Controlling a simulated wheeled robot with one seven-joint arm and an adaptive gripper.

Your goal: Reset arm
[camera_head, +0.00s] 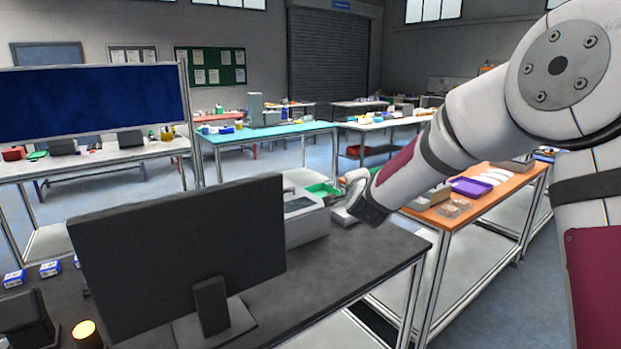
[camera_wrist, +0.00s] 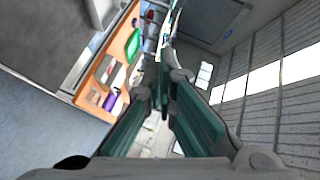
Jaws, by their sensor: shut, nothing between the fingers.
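My arm reaches in from the right in the head view, bent at an elbow, with its wrist end above the right end of the dark table (camera_head: 352,262). The gripper's fingers cannot be made out in the head view. In the wrist view my gripper (camera_wrist: 166,70) is shut, its two green-grey fingers meeting at the tips with nothing between them. It is in the air, apart from any object. The wrist view is tilted and shows the orange table (camera_wrist: 93,78) on the left and the wall with windows on the right.
A black monitor (camera_head: 180,245) stands on the dark table, with a grey box-shaped machine (camera_head: 305,220) behind it. Small blue-and-white boxes (camera_head: 14,279) lie at the left. The orange table (camera_head: 478,222) with several items stands right of the dark table. The dark table's front right is bare.

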